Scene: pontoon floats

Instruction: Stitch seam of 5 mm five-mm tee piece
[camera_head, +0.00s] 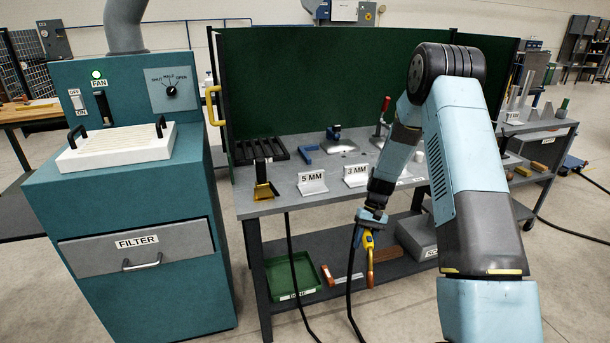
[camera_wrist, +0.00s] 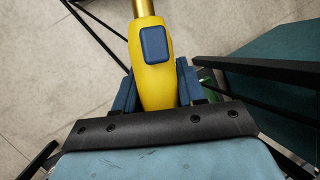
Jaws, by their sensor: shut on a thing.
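My gripper (camera_head: 371,219) hangs in front of the bench's front edge, below the top. It is shut on a yellow torch (camera_head: 368,242), whose copper-coloured neck points down. In the wrist view the torch's yellow handle (camera_wrist: 157,85) with a blue button sits between my blue fingers (camera_wrist: 155,75), and a brass neck leaves the top of the picture. A white "5 MM" sign (camera_head: 312,183) stands on the bench top. A "3 MM" sign (camera_head: 356,175) stands right of it. I cannot make out which piece is the five-mm tee piece; my arm hides part of the bench.
The bench top (camera_head: 285,203) has a black and yellow item (camera_head: 263,186), a black slotted rack (camera_head: 262,150) and a red-handled clamp (camera_head: 383,112). A green tray (camera_head: 290,276) is on the lower shelf. Black cables hang in front. A teal filter cabinet (camera_head: 150,205) stands left; green screens back the bench.

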